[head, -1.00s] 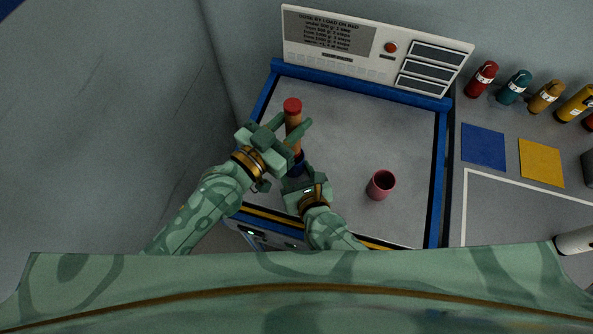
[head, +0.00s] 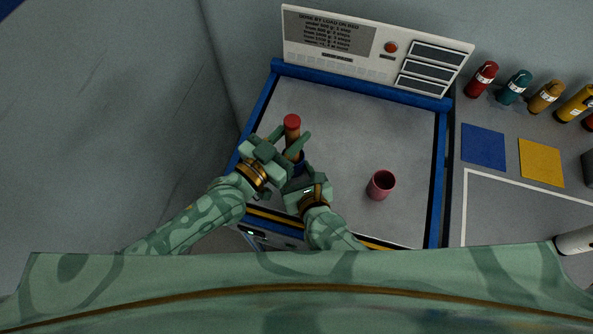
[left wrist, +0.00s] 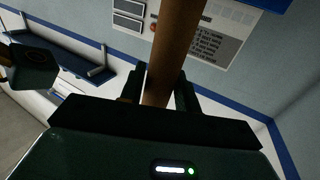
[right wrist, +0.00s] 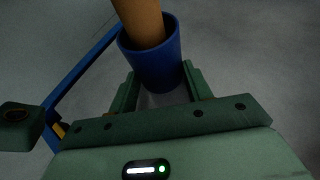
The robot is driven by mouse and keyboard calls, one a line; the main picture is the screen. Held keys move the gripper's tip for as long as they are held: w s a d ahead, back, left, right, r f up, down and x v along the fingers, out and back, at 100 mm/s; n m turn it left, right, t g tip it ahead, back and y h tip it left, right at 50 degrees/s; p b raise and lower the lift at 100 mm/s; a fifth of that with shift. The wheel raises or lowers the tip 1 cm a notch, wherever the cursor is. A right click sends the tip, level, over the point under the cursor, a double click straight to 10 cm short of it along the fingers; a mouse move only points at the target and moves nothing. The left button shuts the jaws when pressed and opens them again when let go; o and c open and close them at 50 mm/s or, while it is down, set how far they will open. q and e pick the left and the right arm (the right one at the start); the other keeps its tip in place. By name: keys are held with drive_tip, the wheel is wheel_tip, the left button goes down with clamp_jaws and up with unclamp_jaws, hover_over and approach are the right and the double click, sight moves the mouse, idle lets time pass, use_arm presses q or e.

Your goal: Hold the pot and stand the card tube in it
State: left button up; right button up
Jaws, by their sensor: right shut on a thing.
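The brown card tube (head: 292,132) with a red top end stands near the left side of the grey bed. Its lower end is inside the blue pot (right wrist: 158,62) in the right wrist view; whether it touches the bottom is hidden. My right gripper (right wrist: 160,88) is shut on the pot, its fingers at the pot's sides. My left gripper (head: 290,143) has its fingers on either side of the tube. In the left wrist view the tube passes between these fingers (left wrist: 158,92), with a light gap showing at its left, so the gripper looks open.
A pink cup (head: 381,185) stands on the bed to the right. A panel (head: 375,48) with a red button stands behind the bed. Several bottles, a blue square (head: 483,147) and a yellow square (head: 541,162) are on the right-hand surface. The bed's middle and back are clear.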

use_arm(q)
drive_tip(key=o, duration=0.4)
drive_tip(key=shift+c, duration=0.2)
drive_tip(key=v, duration=1.2)
use_arm(e)
drive_tip(key=o, duration=1.1)
drive_tip(key=shift+c, duration=0.2)
drive_tip(key=shift+s, duration=0.1)
